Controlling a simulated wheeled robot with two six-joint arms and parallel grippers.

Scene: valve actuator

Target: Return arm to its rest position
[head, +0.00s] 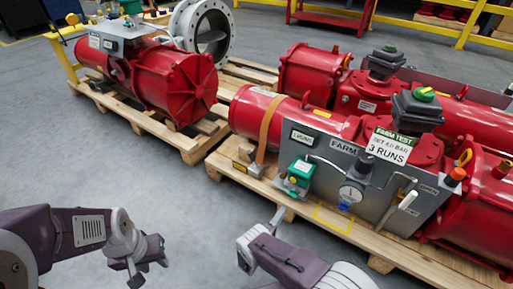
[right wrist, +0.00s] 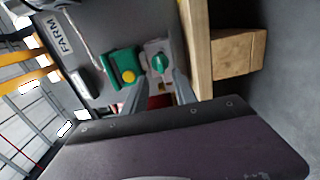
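My right gripper (head: 280,214) reaches up from the bottom centre in the head view, just in front of the green box (head: 300,170) at the left end of the grey panel (head: 330,150). In the right wrist view its two fingers (right wrist: 162,88) stand apart with nothing seen between their tips. They point toward the green box with a yellow button (right wrist: 124,70) and the grey block with a green knob (right wrist: 160,62). I cannot tell whether a fingertip touches them. My left gripper (head: 147,268) hangs low over the floor at the lower left, away from the actuators; its opening is unclear.
Large red actuators (head: 270,110) lie on a wooden pallet (head: 225,160). Another red actuator (head: 160,80) lies on a pallet at the back left. A gauge (head: 351,193) and a white-handled lever (head: 405,203) stick out of the panel. The grey floor (head: 130,165) at left is clear.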

